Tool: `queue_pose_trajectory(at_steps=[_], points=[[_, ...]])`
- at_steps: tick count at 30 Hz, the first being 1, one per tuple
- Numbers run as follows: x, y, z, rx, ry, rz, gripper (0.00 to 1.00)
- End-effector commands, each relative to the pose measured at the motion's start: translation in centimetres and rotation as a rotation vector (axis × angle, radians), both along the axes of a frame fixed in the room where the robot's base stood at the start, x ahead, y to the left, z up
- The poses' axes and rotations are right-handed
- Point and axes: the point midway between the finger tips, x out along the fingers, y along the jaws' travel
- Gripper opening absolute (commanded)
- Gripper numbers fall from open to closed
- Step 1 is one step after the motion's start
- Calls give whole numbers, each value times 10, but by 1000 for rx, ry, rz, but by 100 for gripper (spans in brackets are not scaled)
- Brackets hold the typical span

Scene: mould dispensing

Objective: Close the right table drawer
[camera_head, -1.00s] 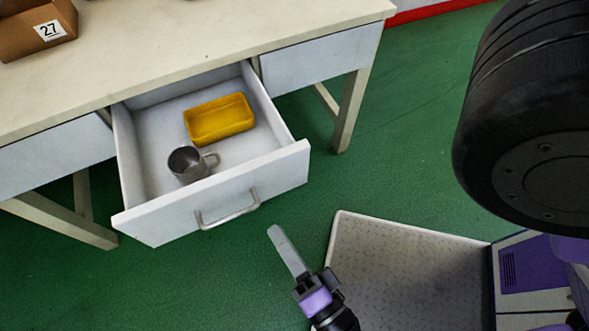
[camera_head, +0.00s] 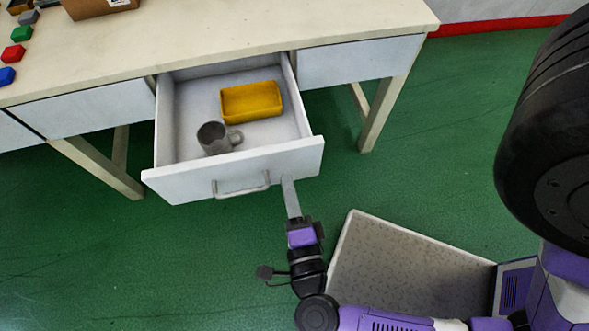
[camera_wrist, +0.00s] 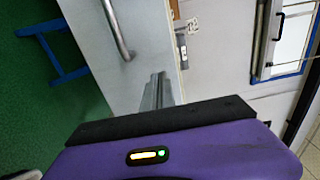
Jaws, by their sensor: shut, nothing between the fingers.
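The open table drawer (camera_head: 190,187) is pulled out from the pale table (camera_head: 240,45). Its white front has a metal bar handle (camera_head: 241,190). A yellow tray (camera_head: 251,103) and a grey mug (camera_head: 213,139) are inside. My gripper (camera_head: 288,180) is shut and empty, with its fingertips at the drawer front, right of the handle. In the wrist view the fingers (camera_wrist: 157,88) meet or nearly meet the drawer front (camera_wrist: 133,85), with the handle (camera_wrist: 117,30) beside them. I cannot tell whether they touch.
A panel right of the open drawer (camera_head: 360,62) and one to its left (camera_head: 90,105) sit flush under the tabletop. A cardboard box (camera_head: 98,8) and coloured blocks (camera_head: 13,55) are on the table. Table legs (camera_head: 380,115) stand to the right. Green floor (camera_head: 110,260) in front is clear.

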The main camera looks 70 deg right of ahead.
Motion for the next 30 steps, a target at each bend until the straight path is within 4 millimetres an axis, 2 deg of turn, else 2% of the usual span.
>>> queue_pose_trajectory(at_steps=[3,9,24,30], points=[[11,-15,1,0,-3,1,0],[21,-29,0,1,1,2,0],[23,-33,0,1,1,0,0],[33,-47,2,-2,1,-3,0]])
